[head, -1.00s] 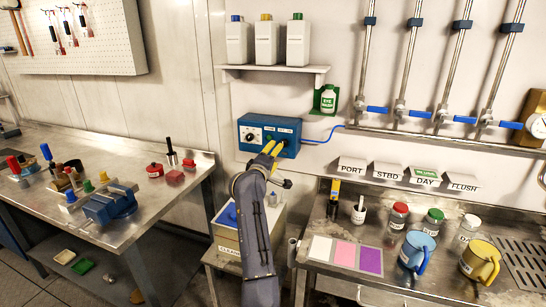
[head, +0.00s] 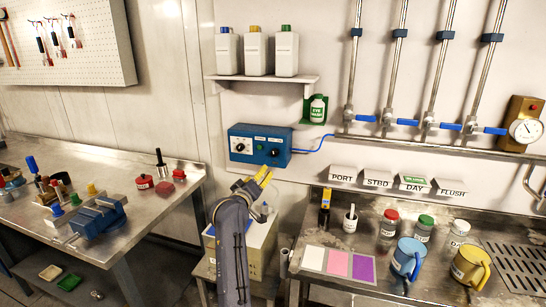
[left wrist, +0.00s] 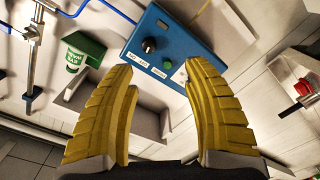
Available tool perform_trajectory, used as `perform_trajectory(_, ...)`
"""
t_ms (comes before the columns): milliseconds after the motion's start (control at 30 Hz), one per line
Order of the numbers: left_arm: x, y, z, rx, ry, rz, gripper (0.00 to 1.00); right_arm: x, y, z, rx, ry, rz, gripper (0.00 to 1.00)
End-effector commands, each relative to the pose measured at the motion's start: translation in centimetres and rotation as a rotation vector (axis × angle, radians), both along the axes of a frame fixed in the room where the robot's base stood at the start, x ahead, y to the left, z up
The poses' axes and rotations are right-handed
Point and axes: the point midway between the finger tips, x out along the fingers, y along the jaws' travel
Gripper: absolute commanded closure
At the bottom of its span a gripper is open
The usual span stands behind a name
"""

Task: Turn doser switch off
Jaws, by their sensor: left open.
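The blue doser box (head: 260,131) is mounted on the wall below the bottle shelf. Its front carries a dark knob on a white plate at the left and a smaller control at the right, too small to read. In the left wrist view the box (left wrist: 183,43) shows a black knob (left wrist: 149,45), a green round part (left wrist: 167,65) and white labels. My left gripper (head: 262,175) is open and empty, just below the box and apart from it. Its yellow fingers (left wrist: 155,70) frame the box's lower edge in the left wrist view. My right gripper is not in view.
A shelf (head: 262,79) with three white bottles is above the box, and a green eye wash holder (head: 306,112) is to its right. A blue hose (head: 313,147) runs right from the box. Workbenches stand at both sides, with a labelled crate (head: 262,240) between them.

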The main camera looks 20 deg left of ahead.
Motion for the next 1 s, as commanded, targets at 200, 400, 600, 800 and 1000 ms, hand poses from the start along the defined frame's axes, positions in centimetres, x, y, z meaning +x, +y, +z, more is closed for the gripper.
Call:
perform_trajectory(200, -1.3, -0.5, 1.4, 0.419, -0.028, -0.022, 0.5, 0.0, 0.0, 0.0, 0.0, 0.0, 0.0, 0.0)
perform_trajectory(400, -1.6, -0.7, 2.1, 0.649, -0.039, -0.026, 0.5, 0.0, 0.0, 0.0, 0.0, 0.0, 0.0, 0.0)
perform_trajectory(600, -1.4, -0.7, 2.1, 0.736, -0.038, -0.029, 0.5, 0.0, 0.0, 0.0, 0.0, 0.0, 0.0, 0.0)
perform_trajectory(800, 0.5, -0.8, 2.1, 0.743, -0.037, -0.03, 0.5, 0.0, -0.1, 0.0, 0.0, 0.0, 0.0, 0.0)
perform_trajectory(1000, 3.8, -0.8, 2.1, 0.742, -0.037, -0.029, 0.5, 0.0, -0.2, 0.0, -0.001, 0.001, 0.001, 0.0)
